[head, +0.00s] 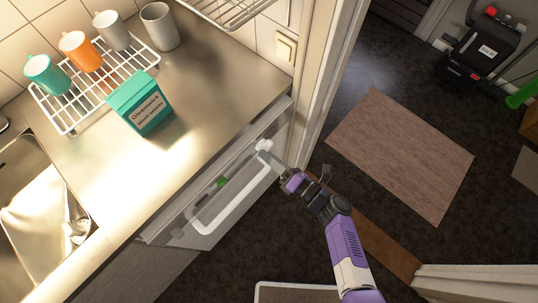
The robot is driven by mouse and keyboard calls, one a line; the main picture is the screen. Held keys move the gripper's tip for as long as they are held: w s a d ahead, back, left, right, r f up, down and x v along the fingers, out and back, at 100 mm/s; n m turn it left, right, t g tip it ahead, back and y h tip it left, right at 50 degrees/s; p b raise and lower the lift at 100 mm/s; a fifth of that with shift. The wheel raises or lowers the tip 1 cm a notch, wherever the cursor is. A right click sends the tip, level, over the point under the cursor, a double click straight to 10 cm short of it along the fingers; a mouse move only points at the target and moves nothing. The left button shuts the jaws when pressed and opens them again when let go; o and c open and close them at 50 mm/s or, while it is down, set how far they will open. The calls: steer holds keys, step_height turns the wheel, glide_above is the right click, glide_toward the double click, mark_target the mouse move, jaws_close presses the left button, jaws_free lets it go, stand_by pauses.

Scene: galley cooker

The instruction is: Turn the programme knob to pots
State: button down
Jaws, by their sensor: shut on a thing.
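The white programme knob (262,145) sits at the right end of the front panel (187,214) of the appliance under the counter. My gripper (272,158) reaches it from the lower right and is shut on the knob. The fingers partly hide the knob, and its pointer and any programme marks are too small to read. A small green spot (221,182) and a dark strip show further left on the panel.
A white bar handle (215,217) runs along the appliance front near my gripper. A door frame (328,85) stands close on the right. Mugs on a rack (70,127) and a teal box (141,104) stand on the counter. Floor with a brown mat (400,155) lies right.

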steer(key=shift+f, duration=0.1)
steer(key=c, duration=1.3)
jaws_free()
steer(key=v, duration=0.8)
steer(key=shift+a, duration=0.1)
